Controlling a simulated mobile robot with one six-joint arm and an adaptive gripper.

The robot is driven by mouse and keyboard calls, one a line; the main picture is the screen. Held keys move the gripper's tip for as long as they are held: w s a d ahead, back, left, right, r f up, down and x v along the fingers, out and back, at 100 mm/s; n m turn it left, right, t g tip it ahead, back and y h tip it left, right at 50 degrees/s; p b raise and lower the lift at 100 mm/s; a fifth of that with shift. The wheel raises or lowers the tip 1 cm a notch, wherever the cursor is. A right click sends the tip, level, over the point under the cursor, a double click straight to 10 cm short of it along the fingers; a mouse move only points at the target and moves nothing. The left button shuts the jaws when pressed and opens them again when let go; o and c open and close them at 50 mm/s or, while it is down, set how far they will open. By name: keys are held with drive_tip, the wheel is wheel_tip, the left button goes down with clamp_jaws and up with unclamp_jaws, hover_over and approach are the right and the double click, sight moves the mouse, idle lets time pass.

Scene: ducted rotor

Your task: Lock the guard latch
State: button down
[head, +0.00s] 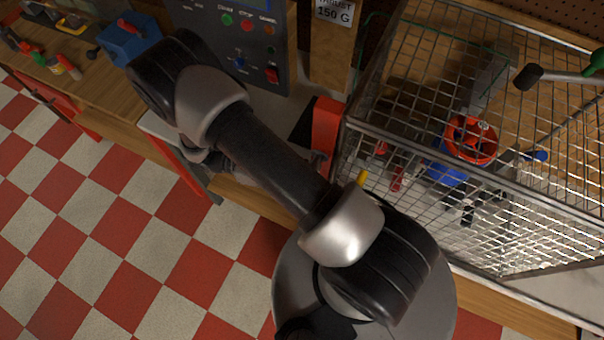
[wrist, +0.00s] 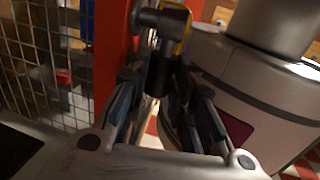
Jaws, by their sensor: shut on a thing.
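The guard latch (wrist: 158,75) shows in the wrist view as a dark cylindrical handle with a dark and yellow piece above it, in front of a red upright. My gripper (wrist: 163,88) is shut on this dark handle, with a finger on each side. In the head view my arm hides most of the gripper and latch; a small yellow part (head: 362,178) shows beside the arm, near the cage corner. The wire mesh guard (head: 400,150) stands over the bench at the right, with an orange-red ducted rotor (head: 470,139) inside it.
A red upright (head: 326,126) stands at the guard's left edge. A control panel (head: 238,35) with buttons and a red switch is at the back. A blue toolbox (head: 130,40) and tools lie on the left bench. The checkered floor (head: 80,240) is clear at left.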

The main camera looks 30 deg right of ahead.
idle(0.3)
drive_tip(key=c, duration=1.4)
unclamp_jaws()
drive_tip(key=shift+s, duration=0.1)
drive_tip(key=shift+o, duration=0.2)
drive_tip(key=shift+r, duration=0.1)
